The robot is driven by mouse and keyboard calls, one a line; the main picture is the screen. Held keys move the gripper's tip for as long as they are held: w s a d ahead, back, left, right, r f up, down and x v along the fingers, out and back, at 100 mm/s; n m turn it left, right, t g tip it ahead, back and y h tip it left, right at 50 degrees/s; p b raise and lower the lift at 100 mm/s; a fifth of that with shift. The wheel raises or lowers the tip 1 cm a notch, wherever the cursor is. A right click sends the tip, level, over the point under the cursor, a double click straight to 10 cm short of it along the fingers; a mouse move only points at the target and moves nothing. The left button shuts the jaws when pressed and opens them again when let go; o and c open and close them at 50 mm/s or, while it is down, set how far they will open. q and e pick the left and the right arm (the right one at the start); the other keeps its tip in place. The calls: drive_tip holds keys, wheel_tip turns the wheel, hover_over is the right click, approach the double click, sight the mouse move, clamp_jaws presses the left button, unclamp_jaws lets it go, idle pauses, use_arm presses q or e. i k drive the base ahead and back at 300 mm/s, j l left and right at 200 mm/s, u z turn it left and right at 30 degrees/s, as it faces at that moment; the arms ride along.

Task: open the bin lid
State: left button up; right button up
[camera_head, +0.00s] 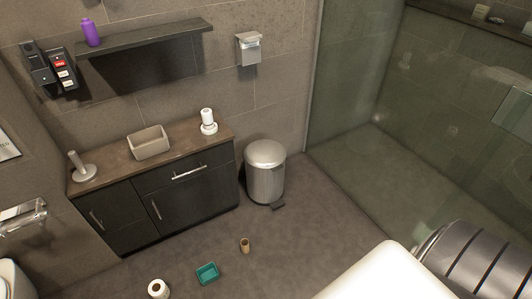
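The bin (265,180) is a silver metal pedal bin standing on the floor, upright, between the dark vanity cabinet and the glass shower panel. Its domed lid (265,153) is shut. A dark foot pedal (279,207) sticks out at the base on the front right. Neither my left gripper nor my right gripper shows in the head view.
The vanity cabinet (187,188) stands left of the bin, and the glass shower panel (345,70) rises to its right. A brown cardboard roll (245,245), a teal tray (207,268) and a paper roll (157,289) lie on the floor.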

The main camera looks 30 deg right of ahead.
sight(262, 154)
drive_tip(key=i+l+z, duration=0.15)
drive_tip(key=i+l, duration=0.35)
drive_tip(key=i+l+z, duration=0.1)
drive_tip(key=i+l, duration=0.3)
drive_tip(key=i, duration=0.15)
drive_tip(key=i+l+z, duration=0.15)
drive_tip(key=i+l, duration=0.2)
drive_tip(key=i, duration=0.25)
